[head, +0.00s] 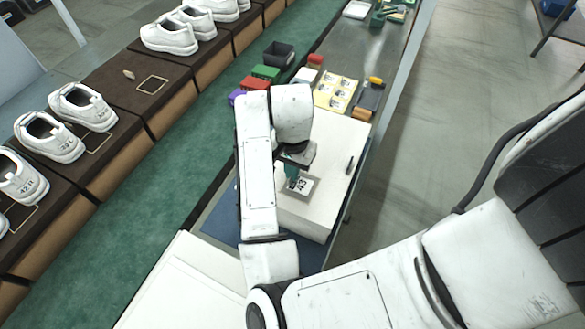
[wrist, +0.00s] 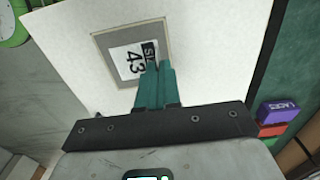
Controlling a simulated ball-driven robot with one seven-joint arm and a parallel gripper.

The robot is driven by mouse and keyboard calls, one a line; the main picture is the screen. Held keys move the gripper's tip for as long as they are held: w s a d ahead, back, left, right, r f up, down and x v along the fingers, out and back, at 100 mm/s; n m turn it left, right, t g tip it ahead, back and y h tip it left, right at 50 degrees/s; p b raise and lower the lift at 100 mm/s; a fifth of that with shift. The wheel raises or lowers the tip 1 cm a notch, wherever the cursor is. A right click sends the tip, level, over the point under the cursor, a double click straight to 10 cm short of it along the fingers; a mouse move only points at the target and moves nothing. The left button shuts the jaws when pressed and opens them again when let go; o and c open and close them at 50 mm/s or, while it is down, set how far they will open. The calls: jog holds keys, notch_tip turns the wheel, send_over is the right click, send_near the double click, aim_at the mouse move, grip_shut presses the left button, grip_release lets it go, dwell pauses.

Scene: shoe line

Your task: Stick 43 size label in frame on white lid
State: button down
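The white lid (head: 333,150) lies under my gripper, and its surface fills much of the wrist view (wrist: 215,35). A grey square frame (wrist: 104,45) is marked on the lid; it also shows in the head view (head: 308,194). The white size label with a black 43 (wrist: 127,63) appears inside the frame's outline, roughly in line with its sides. My gripper (wrist: 156,66) points down at the lid with its green fingers together at the label's right edge, shut on it. Whether the label touches the lid cannot be told.
A yellow sheet of labels (head: 336,92) lies beyond the lid, beside a dark tool with a yellow end (head: 370,96). Small purple, red and green boxes (head: 265,73) and a dark bin (head: 279,54) stand left of it. White shoes (head: 84,107) line the left conveyor.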

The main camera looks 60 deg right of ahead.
jog(key=c, duration=1.3)
grip_release()
jog(key=shift+o, duration=0.2)
notch_tip(320, 180, up, 11)
jog(key=p, duration=0.2)
jog(key=shift+f, duration=0.15)
